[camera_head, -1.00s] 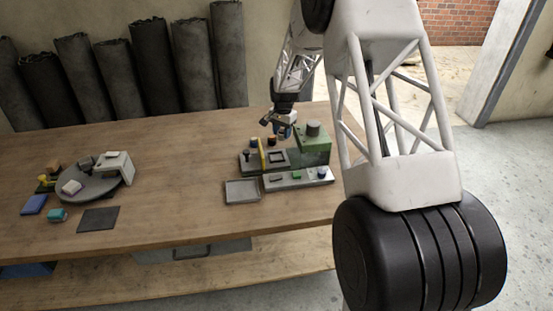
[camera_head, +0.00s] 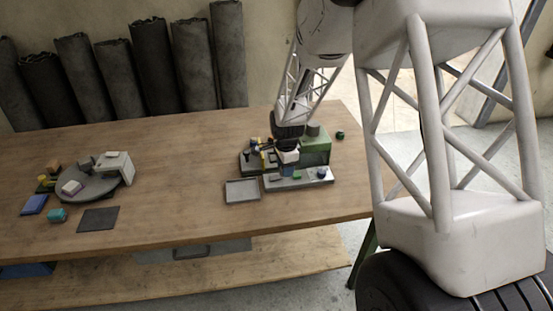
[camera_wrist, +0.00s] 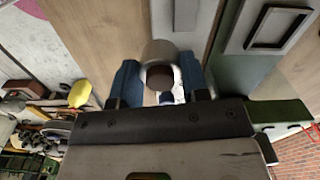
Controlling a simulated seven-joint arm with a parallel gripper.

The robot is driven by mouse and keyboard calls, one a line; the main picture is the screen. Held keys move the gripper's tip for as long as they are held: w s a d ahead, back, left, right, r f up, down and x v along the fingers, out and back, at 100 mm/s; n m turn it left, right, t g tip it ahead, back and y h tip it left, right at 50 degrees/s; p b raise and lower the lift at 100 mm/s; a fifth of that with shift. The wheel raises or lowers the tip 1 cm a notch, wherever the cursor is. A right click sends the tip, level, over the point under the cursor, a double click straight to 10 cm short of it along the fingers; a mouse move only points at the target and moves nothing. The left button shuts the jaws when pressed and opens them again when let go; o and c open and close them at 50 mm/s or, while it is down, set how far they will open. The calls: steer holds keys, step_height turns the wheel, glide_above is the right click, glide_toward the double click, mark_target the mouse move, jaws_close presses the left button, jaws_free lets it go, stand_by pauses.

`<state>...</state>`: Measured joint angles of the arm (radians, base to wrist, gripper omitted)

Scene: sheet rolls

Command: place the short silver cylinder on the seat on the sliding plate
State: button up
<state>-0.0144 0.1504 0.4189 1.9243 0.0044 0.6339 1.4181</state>
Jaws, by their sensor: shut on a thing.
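My gripper (camera_wrist: 160,84) has blue fingers on either side of a short silver cylinder (camera_wrist: 158,50) with a dark brown round end. The fingers are shut on it. In the head view my gripper (camera_head: 287,168) is low over the grey front strip (camera_head: 306,181), in front of the green block. The wrist hides part of the dark base (camera_head: 247,168) behind. I cannot make out the cylinder or the seat on the sliding plate in the head view.
An empty grey tray (camera_head: 242,190) lies at left. A round turntable (camera_head: 92,190) is farther left, with clear tabletop between.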

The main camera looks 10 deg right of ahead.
steer(key=shift+s, duration=0.15)
stand_by(0.3)
steer(key=w, duration=0.5)
steer(key=w+f, duration=0.1)
steer(key=w, duration=1)
steer(key=shift+a+f, duration=0.15)
steer(key=shift+f, duration=0.1)
steer(key=shift+f, duration=0.15)
steer(key=shift+f, duration=1.6)
steer(key=shift+f, duration=0.15)
steer(key=o, duration=1)
